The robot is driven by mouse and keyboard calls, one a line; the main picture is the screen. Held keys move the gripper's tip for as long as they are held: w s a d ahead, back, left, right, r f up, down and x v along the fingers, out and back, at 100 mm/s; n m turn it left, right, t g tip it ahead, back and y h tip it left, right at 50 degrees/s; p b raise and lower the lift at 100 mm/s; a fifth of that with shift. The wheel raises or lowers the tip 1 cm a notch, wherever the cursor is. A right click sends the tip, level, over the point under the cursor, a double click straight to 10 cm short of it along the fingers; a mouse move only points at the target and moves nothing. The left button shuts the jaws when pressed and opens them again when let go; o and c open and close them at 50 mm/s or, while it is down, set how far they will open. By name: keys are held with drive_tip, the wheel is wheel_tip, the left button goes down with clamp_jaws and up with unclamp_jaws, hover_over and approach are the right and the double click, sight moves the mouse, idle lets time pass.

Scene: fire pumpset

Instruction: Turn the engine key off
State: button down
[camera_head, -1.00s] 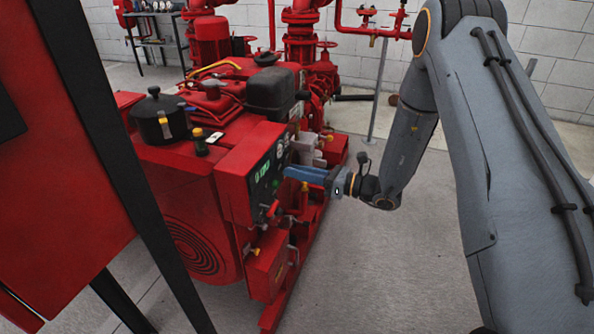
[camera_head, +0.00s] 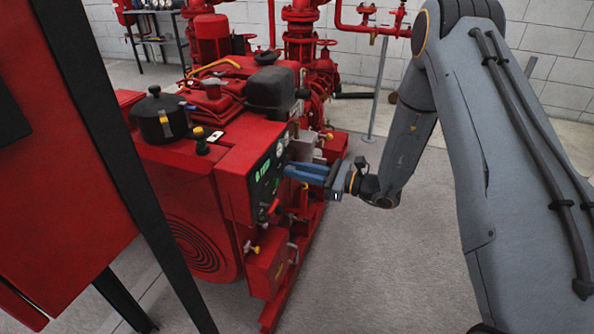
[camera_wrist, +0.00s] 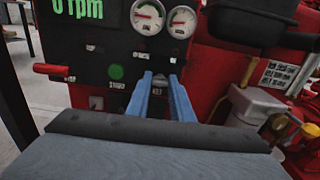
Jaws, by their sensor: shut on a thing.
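The engine key (camera_wrist: 158,81) is a small grey piece on the dark control panel (camera_wrist: 118,52), just below the two round gauges. My gripper (camera_wrist: 161,77) has its two blue fingers pointing at the panel, one on each side of the key, and is shut on it. In the head view, my gripper (camera_head: 287,170) reaches the panel (camera_head: 264,178) from the right, and its fingertips hide the key there. The display (camera_wrist: 78,8) on the panel reads 0 rpm.
A red lever (camera_wrist: 80,70) and a green round light (camera_wrist: 116,72) are left of my fingers. The red engine (camera_head: 185,180) carries the panel. A red cabinet (camera_head: 60,150) stands close on the left. The floor (camera_head: 390,270) at right is clear.

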drive_tip(key=c, duration=1.6)
unclamp_jaws()
drive_tip(key=shift+o, duration=0.2)
drive_tip(key=v, duration=0.7)
drive_tip(key=shift+s+d, duration=0.2)
drive_tip(key=shift+d, duration=0.15)
